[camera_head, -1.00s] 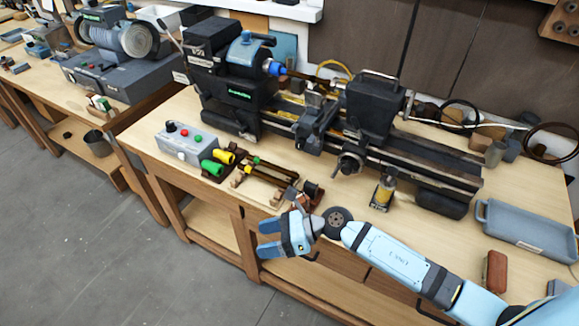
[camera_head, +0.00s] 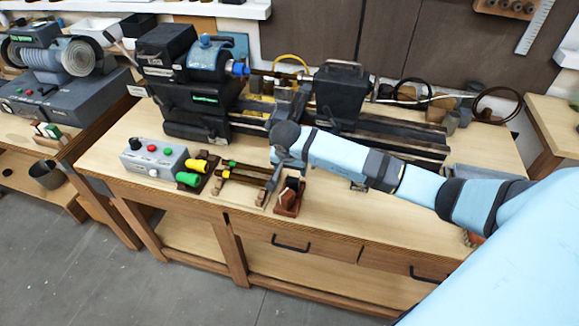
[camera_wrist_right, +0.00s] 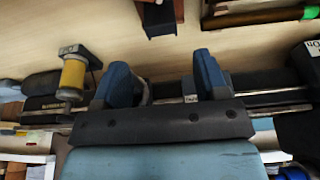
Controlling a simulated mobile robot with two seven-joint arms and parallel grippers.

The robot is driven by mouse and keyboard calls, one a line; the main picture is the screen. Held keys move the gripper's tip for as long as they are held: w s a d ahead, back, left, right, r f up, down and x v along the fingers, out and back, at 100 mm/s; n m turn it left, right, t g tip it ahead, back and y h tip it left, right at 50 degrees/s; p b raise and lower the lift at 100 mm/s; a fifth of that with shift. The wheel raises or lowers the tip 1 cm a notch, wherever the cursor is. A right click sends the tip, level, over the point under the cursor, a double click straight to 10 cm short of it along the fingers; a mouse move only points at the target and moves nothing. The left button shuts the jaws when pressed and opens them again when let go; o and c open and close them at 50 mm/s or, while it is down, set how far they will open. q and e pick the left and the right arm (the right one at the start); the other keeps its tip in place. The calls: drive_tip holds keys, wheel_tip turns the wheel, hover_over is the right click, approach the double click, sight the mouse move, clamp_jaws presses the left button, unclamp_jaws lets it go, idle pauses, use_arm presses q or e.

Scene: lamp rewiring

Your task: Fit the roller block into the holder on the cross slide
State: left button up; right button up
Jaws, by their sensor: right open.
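My right arm reaches in from the right over the bench in the head view, and its gripper (camera_head: 277,163) hangs by the front of the lathe, mostly hidden by the wrist. In the right wrist view the gripper (camera_wrist_right: 162,64) shows two blue fingers apart with nothing between them. A small brown stand with a dark piece, which may be the roller block (camera_head: 290,196), sits at the bench's front edge, just below the gripper in the picture. A brown block also shows at the top of the wrist view (camera_wrist_right: 160,16), beyond the fingertips. The cross slide (camera_head: 288,106) is partly behind my arm; its holder is not clear.
The grey control box (camera_head: 154,158), green and yellow cylinders (camera_head: 193,172) and a rack of rods (camera_head: 241,176) stand left of the brown stand. The lathe (camera_head: 205,90) fills the back. A yellow cylinder (camera_wrist_right: 73,75) shows in the wrist view. Bare bench lies right of the stand.

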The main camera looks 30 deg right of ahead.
sight(293, 178)
drive_tip(key=b+x, duration=0.4)
drive_tip(key=x, duration=0.2)
drive_tip(key=shift+f+b, duration=0.3)
drive_tip(key=shift+w+d+f+b, duration=0.1)
drive_tip(key=shift+w+f+b, duration=0.05)
drive_tip(key=shift+f+b, duration=0.3)
drive_tip(key=shift+c, duration=0.5)
drive_tip(key=c, duration=0.8)
drive_tip(key=shift+r+p, duration=1.55)
drive_tip(key=shift+r, duration=1.15)
drive_tip(key=shift+r+p, duration=0.45)
drive_tip(key=shift+r, duration=0.4)
